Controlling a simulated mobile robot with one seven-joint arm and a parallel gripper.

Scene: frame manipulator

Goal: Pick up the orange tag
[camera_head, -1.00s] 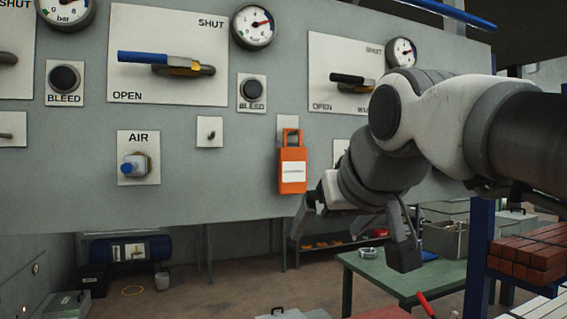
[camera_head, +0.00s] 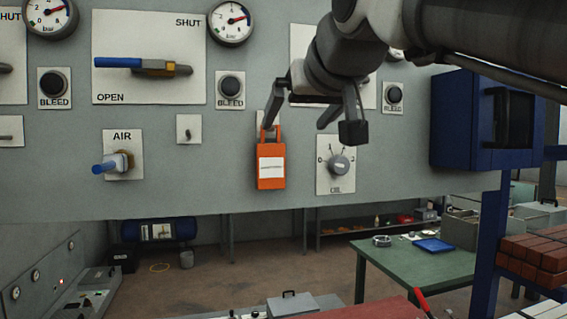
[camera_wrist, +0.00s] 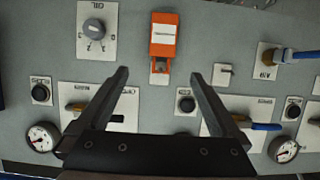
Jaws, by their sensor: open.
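The orange tag (camera_head: 271,167) hangs upright by its shackle-like loop from a small pale plate on the grey panel. It has a white label on its front. My gripper (camera_head: 299,120) is open and empty, up and to the right of the tag in the head view. One finger is close to the tag's loop there; I cannot tell if it touches. In the wrist view, the tag (camera_wrist: 163,40) appears upside down, just beyond the fingertips of my gripper (camera_wrist: 160,76). The tag's loop shows between the two fingertips.
A blue-handled AIR valve (camera_head: 113,163) is left of the tag and a rotary knob (camera_head: 339,165) is right of it. A lever valve (camera_head: 140,66) and a BLEED button (camera_head: 230,87) are above left. A blue box (camera_head: 466,120) stands out at the panel's right.

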